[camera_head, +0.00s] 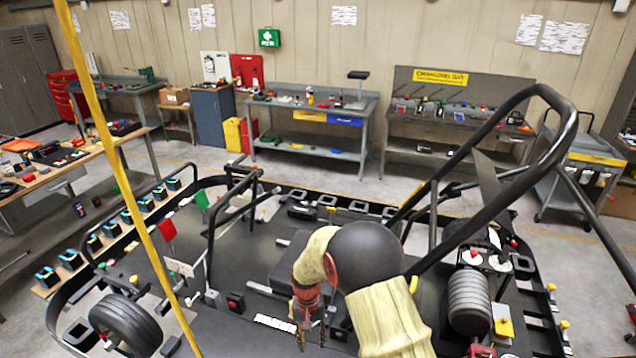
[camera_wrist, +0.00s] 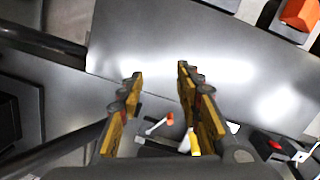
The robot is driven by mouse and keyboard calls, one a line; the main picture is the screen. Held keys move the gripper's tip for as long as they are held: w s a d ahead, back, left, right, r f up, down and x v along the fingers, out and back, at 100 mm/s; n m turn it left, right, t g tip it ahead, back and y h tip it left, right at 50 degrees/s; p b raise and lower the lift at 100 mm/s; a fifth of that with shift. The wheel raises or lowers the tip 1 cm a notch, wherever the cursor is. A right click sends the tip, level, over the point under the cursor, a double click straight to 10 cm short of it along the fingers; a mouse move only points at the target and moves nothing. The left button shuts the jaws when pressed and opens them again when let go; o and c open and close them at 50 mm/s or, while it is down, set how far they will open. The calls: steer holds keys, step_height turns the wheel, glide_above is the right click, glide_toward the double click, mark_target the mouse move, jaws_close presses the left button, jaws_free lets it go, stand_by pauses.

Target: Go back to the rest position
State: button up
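My gripper (camera_wrist: 160,78) is in the wrist view with its two yellow-and-grey fingers spread apart and nothing between them. Below the fingers is a bare grey metal surface (camera_wrist: 225,75). In the head view my gripper (camera_head: 312,338) hangs at the lower middle, over the black kart frame, at the end of my arm. Its fingertips are small there. Small items, one with an orange tip (camera_wrist: 169,118), lie on a surface below and behind the fingers.
A black roll bar (camera_head: 500,190) rises close to the right of my arm. A ribbed grey cylinder (camera_head: 468,302) stands at right, a tyre (camera_head: 126,325) at lower left. A yellow pole (camera_head: 125,180) crosses the left. Workbenches (camera_head: 310,125) line the back wall, with open floor before them.

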steer(key=s+d+r+n+t+b, duration=0.1)
steer(key=s+d+r+n+b, duration=0.1)
steer(key=s+d+r+b, duration=1)
steer(key=s+d+r+m+t+b, duration=0.1)
steer(key=s+d+t+b, duration=0.2)
steer(key=s+b, duration=0.3)
steer(key=s+d+r+m+t+b, duration=0.1)
steer(key=s+d+t+b, duration=0.2)
steer(key=s+d+b, duration=0.3)
steer(key=s+b, duration=0.1)
steer(key=s, duration=0.3)
steer(key=shift+s+y, duration=0.2)
steer(key=shift+y, duration=0.1)
steer(key=shift+r, duration=0.1)
stand_by(0.8)
